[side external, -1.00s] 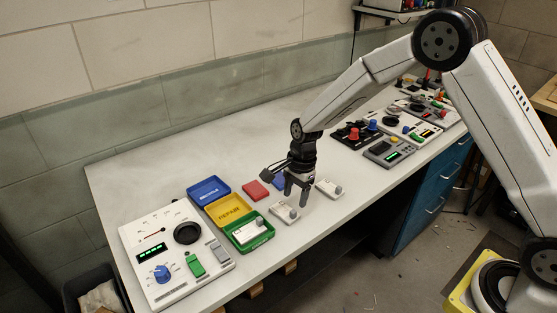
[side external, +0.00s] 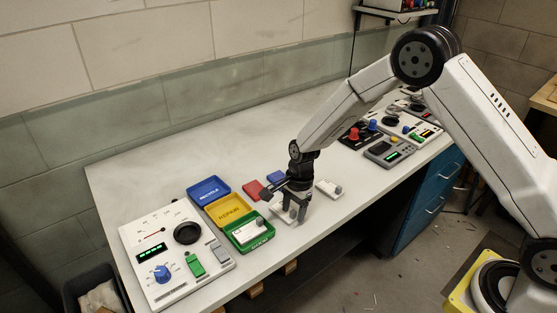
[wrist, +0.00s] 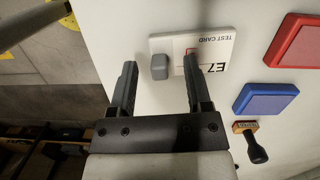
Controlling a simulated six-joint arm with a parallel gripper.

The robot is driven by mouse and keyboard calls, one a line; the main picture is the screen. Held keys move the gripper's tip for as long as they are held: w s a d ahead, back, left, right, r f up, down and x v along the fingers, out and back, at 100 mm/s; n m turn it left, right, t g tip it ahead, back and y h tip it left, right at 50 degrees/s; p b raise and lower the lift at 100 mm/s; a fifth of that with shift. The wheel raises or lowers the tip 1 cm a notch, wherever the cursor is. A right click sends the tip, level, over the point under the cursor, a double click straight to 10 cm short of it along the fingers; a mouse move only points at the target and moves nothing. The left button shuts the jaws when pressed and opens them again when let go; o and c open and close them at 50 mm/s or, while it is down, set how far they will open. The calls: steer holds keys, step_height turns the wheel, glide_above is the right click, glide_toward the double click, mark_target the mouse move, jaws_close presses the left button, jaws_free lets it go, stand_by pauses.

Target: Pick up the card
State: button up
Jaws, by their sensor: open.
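A white test card (wrist: 216,48) with a grey knob (wrist: 160,66) and the print "TEST CARD" and "E7" lies on the bench in the wrist view. My gripper (wrist: 160,68) is open and empty, with the knob between its fingertips in that view. The right finger overlaps the card's printed face. In the side view my gripper (side external: 293,216) is down at the card (side external: 277,208), which it partly hides. I cannot tell whether the fingers touch it. A similar card (side external: 326,187) lies to the right, and another (side external: 249,231) is in the green tray (side external: 262,242).
Yellow (side external: 229,209) and blue (side external: 208,189) trays adjoin the green one. A red block (side external: 254,190) and a blue block (wrist: 266,98) lie close by. A small black-handled tool (wrist: 256,148) shows in the wrist view. A meter panel (side external: 150,228) stands at left.

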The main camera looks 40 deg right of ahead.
steer(key=shift+c, duration=0.2)
jaws_close()
steer(key=shift+r, duration=0.15)
steer(key=shift+r, duration=0.8)
steer(key=s+d+r, duration=0.1)
steer(key=s+r, duration=1)
steer(key=s, duration=0.3)
steer(key=shift+d, duration=0.3)
steer(key=shift+w+r, duration=0.1)
steer(key=shift+w, duration=0.05)
